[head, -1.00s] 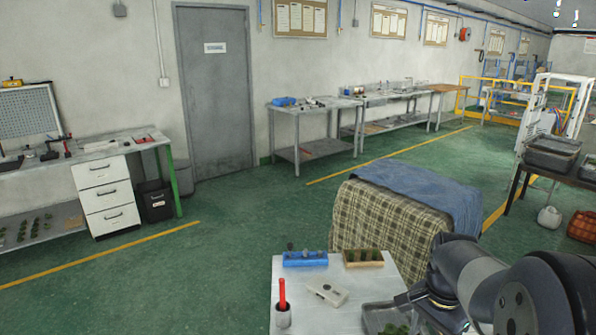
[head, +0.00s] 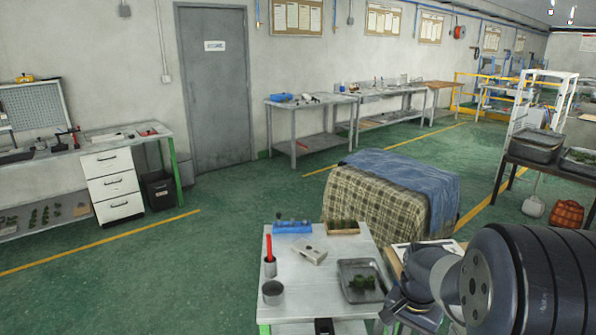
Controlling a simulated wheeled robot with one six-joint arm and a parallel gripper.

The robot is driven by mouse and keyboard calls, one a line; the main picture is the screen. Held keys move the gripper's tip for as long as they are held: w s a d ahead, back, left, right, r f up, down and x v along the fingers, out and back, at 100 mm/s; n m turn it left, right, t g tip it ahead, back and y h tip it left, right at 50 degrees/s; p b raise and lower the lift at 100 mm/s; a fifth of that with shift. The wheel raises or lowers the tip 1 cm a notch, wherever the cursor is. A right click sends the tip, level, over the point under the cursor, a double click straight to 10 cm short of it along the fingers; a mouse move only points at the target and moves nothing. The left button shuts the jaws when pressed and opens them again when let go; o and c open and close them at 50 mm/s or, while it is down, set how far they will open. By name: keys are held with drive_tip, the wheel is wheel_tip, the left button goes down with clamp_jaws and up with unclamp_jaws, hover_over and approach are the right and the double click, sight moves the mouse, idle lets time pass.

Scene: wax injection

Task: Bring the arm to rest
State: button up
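My arm (head: 520,280) fills the lower right of the head view, folded beside the right edge of the small white table (head: 310,290). My gripper (head: 412,312) is low at the end of the arm, partly hidden by the wrist and the frame's bottom edge. Its fingers cannot be made out, so I cannot tell whether it is open or holds anything.
The table carries a blue rack (head: 292,227), a wooden block holder (head: 342,228), a pale device (head: 310,254), a red stick in a cup (head: 269,255), a metal cup (head: 273,292) and a tray with green pieces (head: 361,288). A blanket-covered block (head: 385,200) stands behind. Green floor (head: 150,270) is clear at left.

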drive_tip(key=w+a+f+n, duration=0.2)
drive_tip(key=a+f+n, duration=0.4)
drive_tip(key=f, duration=0.3)
drive_tip(key=shift+w, duration=0.4)
